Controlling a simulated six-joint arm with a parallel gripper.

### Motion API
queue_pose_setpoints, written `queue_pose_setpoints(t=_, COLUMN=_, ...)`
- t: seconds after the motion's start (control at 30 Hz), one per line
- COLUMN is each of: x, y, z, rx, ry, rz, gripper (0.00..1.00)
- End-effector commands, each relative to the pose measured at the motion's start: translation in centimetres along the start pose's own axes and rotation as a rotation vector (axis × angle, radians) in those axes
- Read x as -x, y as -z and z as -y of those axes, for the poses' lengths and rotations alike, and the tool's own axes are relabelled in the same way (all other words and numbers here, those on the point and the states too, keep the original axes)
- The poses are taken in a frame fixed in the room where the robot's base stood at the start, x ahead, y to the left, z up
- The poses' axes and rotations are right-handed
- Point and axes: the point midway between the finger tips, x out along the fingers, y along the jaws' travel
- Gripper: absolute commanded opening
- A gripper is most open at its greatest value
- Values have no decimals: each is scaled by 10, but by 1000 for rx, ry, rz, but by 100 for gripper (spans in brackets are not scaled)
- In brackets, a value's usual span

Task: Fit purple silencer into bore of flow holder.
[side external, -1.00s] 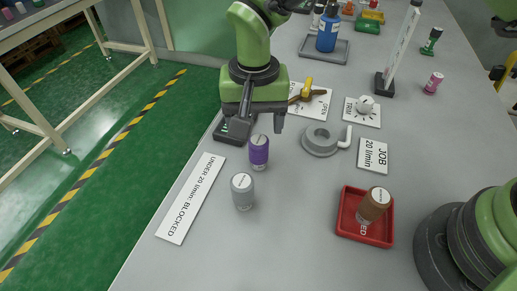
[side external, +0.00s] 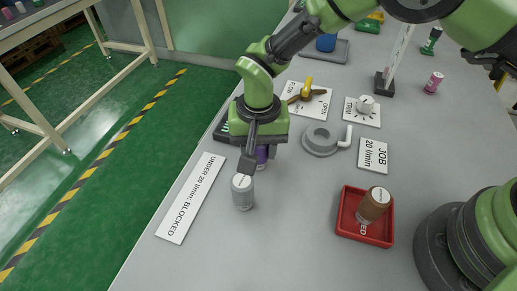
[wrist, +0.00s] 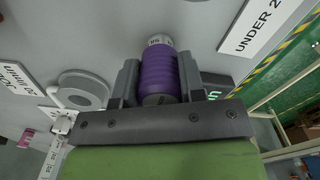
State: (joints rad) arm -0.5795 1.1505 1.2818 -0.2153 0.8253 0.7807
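The purple silencer (wrist: 160,75) stands between the two fingers of my gripper (wrist: 158,85) in the wrist view. The fingers lie close along both sides, and I cannot tell whether they press on it. In the side view my gripper (side external: 255,155) is low and hides most of the purple silencer (side external: 262,157). The flow holder (side external: 320,139) is a grey round body with a central bore and a pale bent pipe, right of my gripper. It also shows at the left of the wrist view (wrist: 84,86).
A grey silencer (side external: 243,193) stands just in front of my gripper. A red tray (side external: 346,224) holds a brown silencer (side external: 374,204). A "BLOCKED" sign (side external: 190,200) lies left, a job card (side external: 372,155) right.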

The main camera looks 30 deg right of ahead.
Motion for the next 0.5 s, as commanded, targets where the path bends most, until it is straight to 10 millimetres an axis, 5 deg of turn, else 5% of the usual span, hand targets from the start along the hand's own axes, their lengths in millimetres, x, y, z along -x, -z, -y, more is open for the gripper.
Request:
queue_pose_setpoints(t=0.33, x=3, y=0, z=0, rx=0, ry=2, rz=-1, gripper=13)
queue_pose_setpoints(t=0.5, x=27, y=1, z=1, rx=0, ry=5, rz=-3, gripper=13)
